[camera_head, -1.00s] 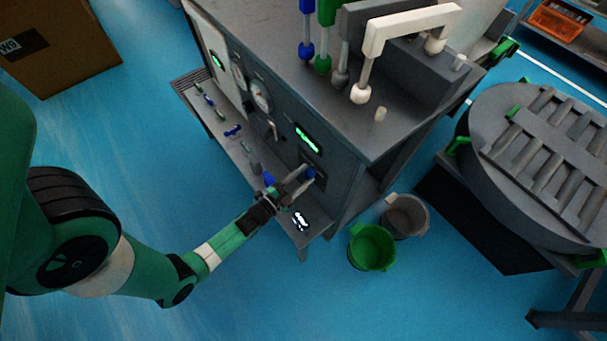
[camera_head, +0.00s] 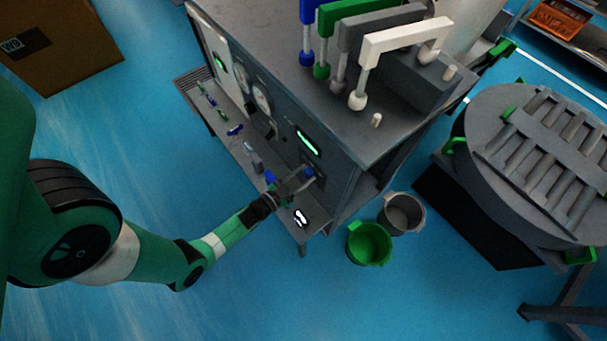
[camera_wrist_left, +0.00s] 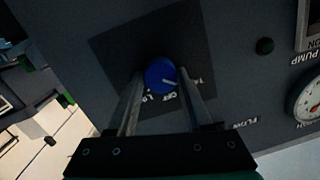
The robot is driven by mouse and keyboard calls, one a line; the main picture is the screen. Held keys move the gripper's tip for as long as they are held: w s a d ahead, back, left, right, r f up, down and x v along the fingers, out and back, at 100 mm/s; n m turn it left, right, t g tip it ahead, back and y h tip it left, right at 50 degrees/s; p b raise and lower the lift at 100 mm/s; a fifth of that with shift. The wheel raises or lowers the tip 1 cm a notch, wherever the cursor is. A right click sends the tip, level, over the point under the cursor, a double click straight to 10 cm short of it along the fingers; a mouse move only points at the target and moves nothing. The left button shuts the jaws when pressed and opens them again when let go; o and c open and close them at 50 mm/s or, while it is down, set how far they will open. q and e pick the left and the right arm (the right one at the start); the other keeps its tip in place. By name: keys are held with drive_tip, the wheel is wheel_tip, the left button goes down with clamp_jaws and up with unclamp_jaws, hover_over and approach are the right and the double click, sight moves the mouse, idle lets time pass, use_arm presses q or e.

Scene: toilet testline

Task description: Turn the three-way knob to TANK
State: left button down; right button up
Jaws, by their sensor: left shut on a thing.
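The blue three-way knob (camera_wrist_left: 158,74) sits on a dark square plate (camera_wrist_left: 112,40) in the left wrist view. Its white pointer line points to the lower right, between the OFF label (camera_wrist_left: 170,97) and a partly hidden label starting "TA" (camera_wrist_left: 199,80). My left gripper (camera_wrist_left: 161,82) has one finger on each side of the knob and is shut on it. In the head view my left gripper (camera_head: 304,181) reaches the front panel of the grey test bench (camera_head: 345,185), and the knob (camera_head: 309,171) shows just at its fingertips. My right gripper is not in view.
A narrow shelf (camera_head: 262,178) with small parts runs under the panel. Green (camera_head: 369,245) and grey (camera_head: 402,213) buckets stand on the floor to the right. A round grey slatted table (camera_head: 500,190) is further right. Gauges (camera_wrist_left: 308,103) sit beside the knob plate.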

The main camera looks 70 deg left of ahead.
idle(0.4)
use_arm(q)
drive_tip(key=shift+c, duration=1.6)
unclamp_jaws()
drive_tip(key=shift+s, duration=0.1)
drive_tip(key=f+p+v, duration=0.1)
drive_tip(key=p+v, duration=0.3)
drive_tip(key=v, duration=0.7)
drive_tip(key=shift+s+d+r, duration=0.2)
drive_tip(key=shift+r, duration=0.3)
